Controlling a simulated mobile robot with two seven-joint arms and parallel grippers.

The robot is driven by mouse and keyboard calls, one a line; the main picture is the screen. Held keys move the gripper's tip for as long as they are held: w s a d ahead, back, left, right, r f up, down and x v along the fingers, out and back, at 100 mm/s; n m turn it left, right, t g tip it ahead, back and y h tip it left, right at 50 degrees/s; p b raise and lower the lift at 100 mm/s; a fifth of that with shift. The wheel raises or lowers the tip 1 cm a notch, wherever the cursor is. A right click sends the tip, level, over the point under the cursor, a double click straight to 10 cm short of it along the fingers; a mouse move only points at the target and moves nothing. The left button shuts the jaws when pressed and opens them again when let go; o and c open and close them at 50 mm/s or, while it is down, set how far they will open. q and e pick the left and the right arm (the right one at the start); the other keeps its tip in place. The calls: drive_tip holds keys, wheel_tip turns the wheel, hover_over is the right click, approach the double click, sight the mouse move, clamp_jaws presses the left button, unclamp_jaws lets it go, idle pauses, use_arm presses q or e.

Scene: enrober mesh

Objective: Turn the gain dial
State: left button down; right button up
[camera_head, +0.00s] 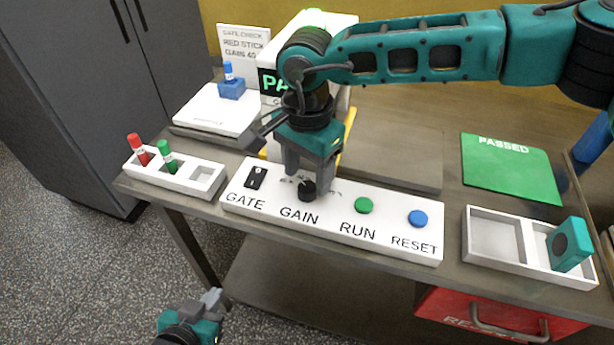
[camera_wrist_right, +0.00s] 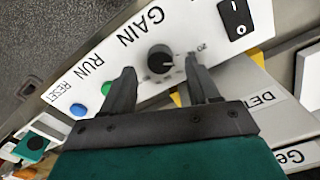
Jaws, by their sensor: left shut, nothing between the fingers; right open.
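The black gain dial (camera_head: 307,189) is on the white control panel (camera_head: 270,214), above the GAIN label; it also shows in the right wrist view (camera_wrist_right: 160,58), with a small light pointer line. My right gripper (camera_head: 305,172) is open, pointing down over the dial. In the right wrist view its fingers (camera_wrist_right: 158,72) lie to either side of the dial, with gaps on both sides and no visible contact. I cannot tell how far above the panel the tips are. My left gripper (camera_head: 214,300) is shut and empty, low in front of the table.
The panel also has a black GATE switch (camera_head: 256,177), a green RUN button (camera_head: 364,205) and a blue RESET button (camera_head: 417,218). A tray with red and green sticks (camera_head: 204,177) stands left. A white tray with a teal block (camera_head: 570,245) stands right. A sign (camera_head: 243,45) reads "RED STICK, GAIN 40".

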sight(307, 191)
drive_tip(key=shift+f, duration=1.2)
drive_tip(key=shift+c, duration=0.4)
drive_tip(key=c, duration=1)
drive_tip(key=shift+o, duration=0.2)
